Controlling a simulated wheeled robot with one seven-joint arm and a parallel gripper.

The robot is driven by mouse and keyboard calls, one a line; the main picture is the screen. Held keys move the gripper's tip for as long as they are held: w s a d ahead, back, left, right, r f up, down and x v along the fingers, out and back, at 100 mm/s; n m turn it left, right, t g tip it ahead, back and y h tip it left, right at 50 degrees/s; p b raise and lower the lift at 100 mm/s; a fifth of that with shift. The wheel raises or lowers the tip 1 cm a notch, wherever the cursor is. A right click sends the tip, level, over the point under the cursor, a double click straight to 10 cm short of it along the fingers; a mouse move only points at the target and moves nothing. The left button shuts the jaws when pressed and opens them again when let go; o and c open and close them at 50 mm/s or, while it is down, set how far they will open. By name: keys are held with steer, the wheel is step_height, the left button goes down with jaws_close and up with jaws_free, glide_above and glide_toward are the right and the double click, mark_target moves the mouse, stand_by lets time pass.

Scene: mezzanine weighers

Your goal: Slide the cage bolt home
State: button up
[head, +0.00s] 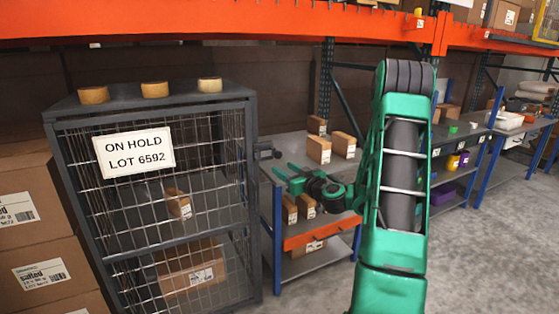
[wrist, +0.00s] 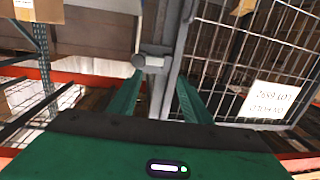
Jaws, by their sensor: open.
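The grey wire-mesh cage (head: 252,120) stands at the left in the head view, with a sign reading "ON HOLD LOT 6592" (head: 134,152) on its mesh. Its bolt (head: 268,152) sticks out from the right-hand edge of the cage. In the wrist view the bolt (wrist: 150,62) shows as a short grey bar with a rounded pale end, beside the cage post. My green gripper (head: 286,173) is open and empty, just right of and below the bolt. In the wrist view its two fingers (wrist: 158,95) point toward the bolt, apart from each other. I see no clear contact.
A grey shelf bench (head: 290,150) with several small boxes stands behind and below my gripper. Stacked cartons (head: 40,240) are left of the cage. Three round tan items, one of them a disc (head: 155,90), lie on the cage top. Open floor (head: 480,260) is at the right.

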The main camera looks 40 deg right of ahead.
mark_target(279, 155)
steer(key=w+d, duration=0.1)
steer(key=w, duration=0.2)
steer(key=w+d+m+h, duration=0.1)
steer(key=w+d, duration=0.1)
steer(key=w, duration=0.1)
steer(key=w+d+h, duration=0.1)
steer(key=w+d, duration=0.1)
steer(key=w, duration=0.2)
steer(key=shift+w+d, duration=0.1)
steer(key=shift+d, duration=0.15)
jaws_close()
